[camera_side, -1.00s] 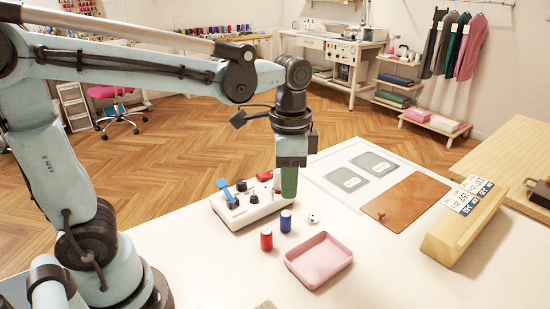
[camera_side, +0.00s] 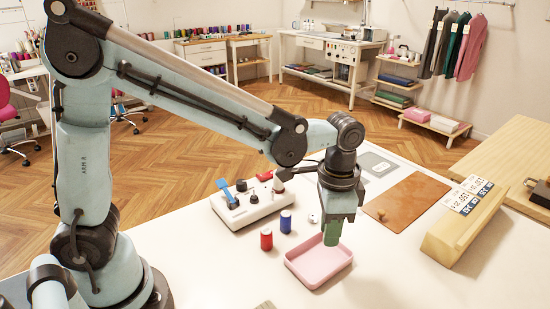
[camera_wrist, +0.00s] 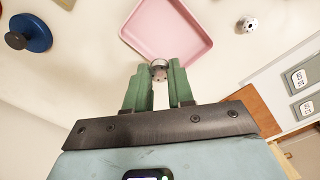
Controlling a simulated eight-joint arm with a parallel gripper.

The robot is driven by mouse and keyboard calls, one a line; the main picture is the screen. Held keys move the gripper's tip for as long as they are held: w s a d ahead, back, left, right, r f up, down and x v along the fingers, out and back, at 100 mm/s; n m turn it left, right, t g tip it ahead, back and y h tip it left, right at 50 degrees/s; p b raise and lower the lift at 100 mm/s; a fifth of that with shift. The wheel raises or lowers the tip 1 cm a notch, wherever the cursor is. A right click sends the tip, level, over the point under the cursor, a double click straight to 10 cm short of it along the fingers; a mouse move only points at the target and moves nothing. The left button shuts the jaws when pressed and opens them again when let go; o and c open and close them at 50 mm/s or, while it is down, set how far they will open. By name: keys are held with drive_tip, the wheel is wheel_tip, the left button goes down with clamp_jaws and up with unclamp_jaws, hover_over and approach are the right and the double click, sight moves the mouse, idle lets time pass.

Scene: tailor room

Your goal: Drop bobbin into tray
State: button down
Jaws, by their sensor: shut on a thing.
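My gripper (camera_side: 331,240) points down over the back part of the pink tray (camera_side: 318,266). Its green fingers are shut on a small silvery bobbin (camera_wrist: 159,70), which shows between the fingertips in the wrist view. The fingers hide it in the side view. The tray also shows ahead of the fingertips in the wrist view (camera_wrist: 165,27), and its visible floor is empty. A second metal bobbin (camera_wrist: 247,24) lies on the table to the right of the tray in that view; in the side view it sits behind the tray (camera_side: 313,218).
A red spool (camera_side: 266,240) and a blue spool (camera_side: 286,222) stand left of the tray. A white device (camera_side: 240,210) with knobs stands behind them. A brown board (camera_side: 408,203) and a long wooden block (camera_side: 463,225) lie to the right. The front table is mostly clear.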

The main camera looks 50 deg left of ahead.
drive_tip(key=shift+f, duration=0.4)
drive_tip(key=c, duration=0.9)
unclamp_jaws()
wheel_tip(320, 180, up, 12)
drive_tip(key=shift+r, duration=0.1)
drive_tip(key=s+a+f+n+t, duration=0.2)
drive_tip(key=a, duration=0.2)
drive_tip(key=s+a+f+n+t, duration=0.2)
drive_tip(key=a, duration=0.2)
drive_tip(key=s+a+f+n+t, duration=0.2)
drive_tip(key=s+a+n+t, duration=0.1)
drive_tip(key=a, duration=0.2)
